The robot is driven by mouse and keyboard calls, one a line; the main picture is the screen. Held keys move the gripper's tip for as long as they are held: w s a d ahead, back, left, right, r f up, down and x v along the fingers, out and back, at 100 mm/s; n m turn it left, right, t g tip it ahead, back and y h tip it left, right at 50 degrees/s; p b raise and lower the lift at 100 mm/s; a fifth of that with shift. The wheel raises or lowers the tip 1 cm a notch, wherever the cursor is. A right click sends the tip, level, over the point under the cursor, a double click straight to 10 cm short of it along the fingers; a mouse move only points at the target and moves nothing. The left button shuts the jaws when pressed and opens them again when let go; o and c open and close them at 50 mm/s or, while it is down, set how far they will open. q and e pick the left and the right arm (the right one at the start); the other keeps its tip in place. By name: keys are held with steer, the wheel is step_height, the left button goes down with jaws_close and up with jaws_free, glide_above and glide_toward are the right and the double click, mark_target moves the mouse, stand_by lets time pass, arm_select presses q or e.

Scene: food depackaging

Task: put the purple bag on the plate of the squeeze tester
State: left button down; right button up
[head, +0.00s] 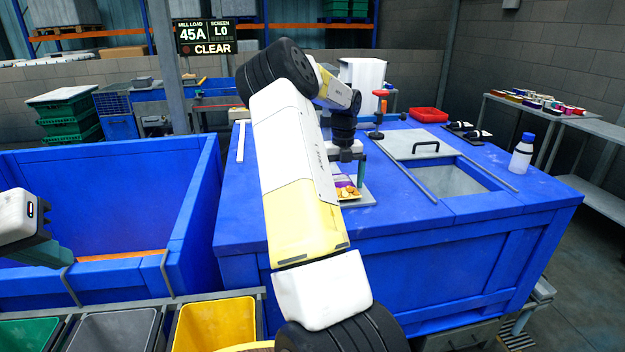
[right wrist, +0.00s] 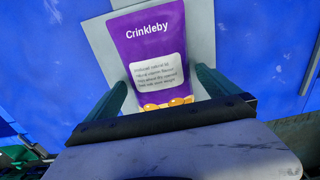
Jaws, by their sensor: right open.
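The purple bag (right wrist: 155,50), labelled "Crinkleby", lies face up on a light grey plate (right wrist: 97,38) in the right wrist view. In the head view the bag (head: 345,187) shows partly behind my right arm, on the grey plate (head: 366,199) near the blue table's front edge. My right gripper (right wrist: 160,78) is open, with one green finger on each side of the bag's lower end; I cannot tell whether they touch it. In the head view this gripper (head: 350,170) points down over the plate. My left gripper (head: 42,248) is at the left edge, away from the bag; its jaws are unclear.
A blue bin (head: 95,185) stands left of the table. Yellow (head: 214,325), grey and green tubs line the front. On the table are a hatch with a handle (head: 425,147), a white bottle (head: 522,155), a red tray (head: 429,115) and a red-topped stand (head: 380,108).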

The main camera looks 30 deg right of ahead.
mark_target(341, 181)
step_height(341, 181, up, 11)
steer(key=s+a+r+n+t+y, duration=0.1)
steer(key=s+a+r+n, duration=0.1)
steer(key=s+a+n, duration=0.35)
steer(key=s+a+r+n+t+y, duration=0.1)
steer(key=s+a+r+n, duration=0.15)
steer(key=a+n, duration=0.6)
steer(key=s+a+r+n+t+y, duration=0.1)
steer(key=s+a+r+n+t, duration=0.15)
steer(key=a+n, duration=0.5)
steer(key=s+a+n+t, duration=0.1)
steer(key=s+a+n, duration=1.1)
steer(key=n, duration=0.7)
steer(key=shift+s+a+f+t+h, duration=0.3)
steer(key=shift+s+f+t+h, duration=0.1)
steer(key=shift+s, duration=0.65)
